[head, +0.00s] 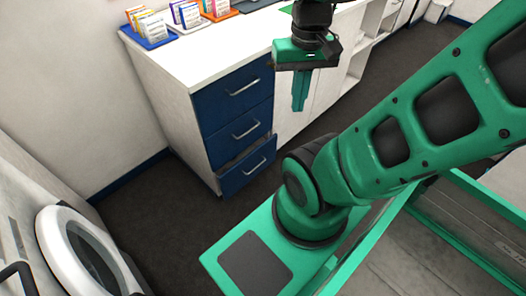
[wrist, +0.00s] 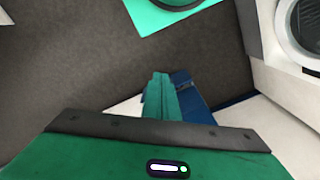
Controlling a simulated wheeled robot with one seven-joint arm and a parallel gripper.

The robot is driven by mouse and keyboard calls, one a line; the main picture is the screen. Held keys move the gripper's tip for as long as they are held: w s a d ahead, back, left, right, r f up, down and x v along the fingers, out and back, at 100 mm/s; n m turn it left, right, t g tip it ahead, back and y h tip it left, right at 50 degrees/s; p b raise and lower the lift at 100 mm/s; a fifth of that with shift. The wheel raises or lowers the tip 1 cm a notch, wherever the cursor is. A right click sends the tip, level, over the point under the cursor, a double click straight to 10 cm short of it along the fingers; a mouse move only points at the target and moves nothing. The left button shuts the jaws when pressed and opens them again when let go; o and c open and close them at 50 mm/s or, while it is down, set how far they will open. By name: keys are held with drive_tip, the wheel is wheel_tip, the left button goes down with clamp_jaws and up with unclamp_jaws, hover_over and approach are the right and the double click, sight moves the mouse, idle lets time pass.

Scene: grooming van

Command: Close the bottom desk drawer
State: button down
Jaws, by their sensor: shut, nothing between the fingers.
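The white desk (head: 170,85) has a stack of three blue drawer fronts facing the floor space. The bottom desk drawer (head: 247,166) stands out a little from the cabinet, with a gap along its top; the two drawers above it look flush. My gripper (head: 299,107) points down to the right of the drawer stack, higher than the bottom drawer and apart from it in the head view. Its green fingers are together and empty. In the wrist view the fingers (wrist: 158,80) show beside a blue drawer front (wrist: 187,90), partly hidden behind them; I cannot tell which drawer that is.
Trays with colourful packets (head: 150,28) stand on the desk top. A white machine with a round door (head: 85,250) is at the lower left. Dark floor (head: 150,210) is clear before the drawers. Open white shelves (head: 360,55) continue to the right.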

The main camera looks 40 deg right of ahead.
drive_tip(key=w+d+f+m+y, duration=0.1)
drive_tip(key=w+d+f+m, duration=0.3)
drive_tip(key=f, duration=0.3)
drive_tip(key=w+d+f+m+t, duration=0.1)
drive_tip(key=w+d+f, duration=0.3)
drive_tip(key=w+f, duration=0.25)
drive_tip(key=w+d+f+m+y, duration=0.1)
drive_tip(key=w+d+f+m, duration=0.3)
drive_tip(key=f, duration=0.3)
drive_tip(key=m+t+h, duration=0.2)
drive_tip(key=m+t, duration=0.6)
drive_tip(key=m, duration=1.2)
approach(259, 150)
wheel_tip(259, 150, down, 4)
drive_tip(key=w, duration=0.2)
drive_tip(key=shift+w+f, duration=0.15)
drive_tip(key=shift+w, duration=0.8)
